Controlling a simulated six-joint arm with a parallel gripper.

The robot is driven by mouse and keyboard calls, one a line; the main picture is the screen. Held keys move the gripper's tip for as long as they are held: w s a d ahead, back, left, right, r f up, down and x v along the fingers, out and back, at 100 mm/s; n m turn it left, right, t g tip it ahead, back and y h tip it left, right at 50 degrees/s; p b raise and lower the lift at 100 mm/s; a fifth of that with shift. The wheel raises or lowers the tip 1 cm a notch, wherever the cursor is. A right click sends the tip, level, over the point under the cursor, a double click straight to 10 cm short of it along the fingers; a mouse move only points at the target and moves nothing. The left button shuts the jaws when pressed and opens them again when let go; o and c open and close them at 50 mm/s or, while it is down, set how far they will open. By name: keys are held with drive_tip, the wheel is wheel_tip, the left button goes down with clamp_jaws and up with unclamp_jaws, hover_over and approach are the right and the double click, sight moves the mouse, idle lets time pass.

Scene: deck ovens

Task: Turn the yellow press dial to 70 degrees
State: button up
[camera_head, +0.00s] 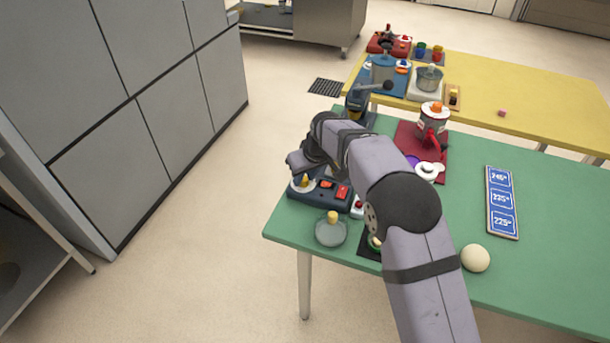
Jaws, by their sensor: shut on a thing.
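The yellow press dial (304,182) sits on a white round base at the left end of a dark blue panel (318,200) on the green table. My gripper (301,172) is right over the dial, pointing down, and is shut on it. The fingertips and the upper part of the dial are mostly hidden by the gripper itself. The dial's angle and any scale marks are too small to read.
Red switches (342,192) sit just right of the dial. A red-and-white blender-like device (433,120), a blue sign (501,202) and a cream ball (475,258) are farther right on the green table (555,240).

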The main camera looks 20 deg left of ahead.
sight(305, 193)
drive_tip(key=shift+s+a+m+t+h+p, duration=0.1)
drive_tip(key=shift+m+t+h+p, duration=0.2)
drive_tip(key=shift+m, duration=0.8)
drive_tip(key=shift+a+m+t+h+p, duration=0.1)
drive_tip(key=shift+m+t+h, duration=0.25)
drive_tip(key=shift+m, duration=0.75)
drive_tip(key=o, duration=1)
drive_tip(key=shift+d+r, duration=0.1)
drive_tip(key=shift+b+v, duration=1)
drive_tip(key=shift+v, duration=2.6)
